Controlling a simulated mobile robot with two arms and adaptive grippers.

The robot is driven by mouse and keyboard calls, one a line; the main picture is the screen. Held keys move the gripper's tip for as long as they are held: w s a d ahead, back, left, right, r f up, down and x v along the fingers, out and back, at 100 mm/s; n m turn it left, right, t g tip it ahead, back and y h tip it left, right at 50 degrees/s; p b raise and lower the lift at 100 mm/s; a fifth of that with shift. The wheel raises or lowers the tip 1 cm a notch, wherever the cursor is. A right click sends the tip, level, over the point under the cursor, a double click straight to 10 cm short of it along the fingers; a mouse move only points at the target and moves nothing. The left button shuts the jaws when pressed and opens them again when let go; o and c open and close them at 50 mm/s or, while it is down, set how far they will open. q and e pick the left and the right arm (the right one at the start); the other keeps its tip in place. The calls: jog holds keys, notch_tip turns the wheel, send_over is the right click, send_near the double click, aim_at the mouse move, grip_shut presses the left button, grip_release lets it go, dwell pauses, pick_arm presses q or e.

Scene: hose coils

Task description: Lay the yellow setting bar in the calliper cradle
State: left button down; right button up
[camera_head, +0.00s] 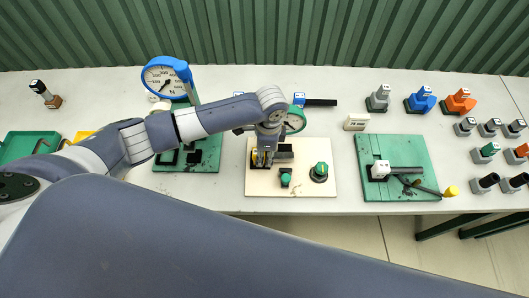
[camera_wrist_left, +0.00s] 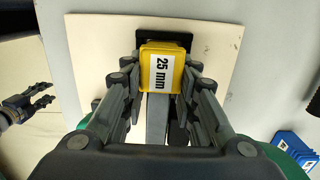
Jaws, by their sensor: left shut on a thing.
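The yellow setting bar (camera_wrist_left: 163,68), with a white "25 mm" label, is between the fingers of my left gripper (camera_wrist_left: 162,85), which is shut on it. In the head view my left gripper (camera_head: 264,158) points down over the left part of a cream board (camera_head: 318,190). In the left wrist view a black block (camera_wrist_left: 190,40) lies beside and under the bar's end; I cannot tell if they touch. A grey block (camera_head: 284,152) stands right of the gripper; I cannot tell whether it is the calliper cradle. My right gripper (camera_wrist_left: 28,104) appears open and empty at the wrist view's left edge.
A blue-rimmed dial (camera_head: 166,78) stands behind my left arm. A green board (camera_head: 412,150) with a white-headed tool is to the right. Green knobs (camera_head: 320,172) stand on the cream board. Several small pieces fill the table's right end. A green tray (camera_head: 28,144) is at left.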

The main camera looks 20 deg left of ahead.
pick_arm(q)
jog(key=c, duration=1.2)
grip_release()
jog(key=shift+r, duration=0.1)
jog(key=shift+w+r+p, duration=0.1)
jog(key=shift+r+p, duration=0.35)
jog(key=shift+r, duration=0.75)
jog(key=shift+w+d+r, duration=0.1)
jog(key=shift+r, duration=1.25)
jog(key=shift+d+r, duration=0.1)
jog(key=shift+r, duration=1.25)
jog(key=shift+r, duration=0.15)
jog(key=r, duration=1.1)
jog(key=shift+w+d+r, duration=0.25)
jog(key=shift+d+r, duration=0.1)
